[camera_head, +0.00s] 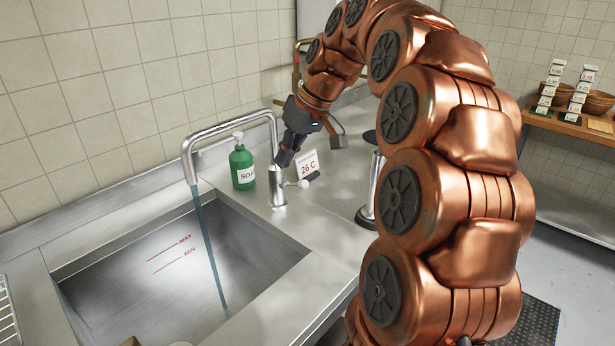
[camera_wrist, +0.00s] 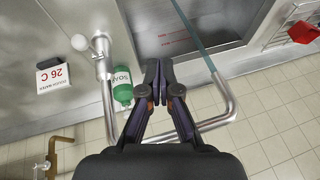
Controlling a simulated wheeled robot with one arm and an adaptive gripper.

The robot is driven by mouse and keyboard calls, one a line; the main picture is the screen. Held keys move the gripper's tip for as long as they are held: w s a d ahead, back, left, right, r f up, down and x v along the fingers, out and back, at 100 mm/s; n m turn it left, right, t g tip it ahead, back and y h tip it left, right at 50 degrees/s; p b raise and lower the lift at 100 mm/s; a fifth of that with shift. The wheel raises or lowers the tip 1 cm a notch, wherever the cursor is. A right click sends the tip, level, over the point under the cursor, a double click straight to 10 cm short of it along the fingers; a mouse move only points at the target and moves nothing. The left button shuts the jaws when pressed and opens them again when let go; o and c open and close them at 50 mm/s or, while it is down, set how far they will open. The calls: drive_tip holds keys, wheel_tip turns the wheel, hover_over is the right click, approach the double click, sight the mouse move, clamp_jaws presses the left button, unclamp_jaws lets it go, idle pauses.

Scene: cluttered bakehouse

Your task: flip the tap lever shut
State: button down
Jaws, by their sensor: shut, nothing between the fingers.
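The steel tap (camera_head: 278,186) stands on the counter at the sink's edge. Its lever ends in a white ball (camera_head: 303,184), sticking out to the right, away from the sink. The lever ball also shows in the wrist view (camera_wrist: 79,43), left of my fingers. A bluish stream of water (camera_head: 209,250) runs from the spout (camera_head: 188,160) into the sink. My gripper (camera_head: 285,158) is shut and empty, above the tap body in the head view. In the wrist view my fingertips (camera_wrist: 158,68) are right of the tap body and apart from the lever.
A green soap bottle (camera_head: 242,168) stands behind the tap. A card reading 26 C (camera_head: 308,165) stands close behind the lever ball. The sink (camera_head: 180,265) has MAX and MIN marks. A brass pipe (camera_wrist: 55,150) is at lower left in the wrist view.

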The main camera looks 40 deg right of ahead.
drive_tip(key=w+d+r+t+b, duration=0.1)
drive_tip(key=w+d+t, duration=0.1)
drive_tip(key=d, duration=1.1)
drive_tip(key=shift+w+d+r+h+b, duration=0.25)
drive_tip(key=shift+w+h+b, duration=0.1)
drive_tip(key=shift+w, duration=0.15)
drive_tip(key=p, duration=0.2)
hover_over(307, 182)
drive_tip(key=w, duration=0.2)
wheel_tip(307, 182, down, 8)
drive_tip(key=f, duration=0.1)
drive_tip(key=shift+s+d+f+p, duration=0.1)
drive_tip(key=shift+s+f+p, duration=0.3)
drive_tip(key=shift+f, duration=0.4)
drive_tip(key=shift+s+d+f+p, duration=0.1)
drive_tip(key=shift+s+f+p, duration=0.15)
drive_tip(key=shift+s+f, duration=0.35)
drive_tip(key=shift+w+f, duration=0.15)
drive_tip(key=shift+f, duration=0.05)
drive_tip(key=shift+f+b, duration=0.15)
drive_tip(key=shift+b, duration=0.3)
drive_tip(key=shift+f+t+b, duration=0.15)
drive_tip(key=shift+t+b, duration=0.15)
drive_tip(key=shift+b, duration=0.05)
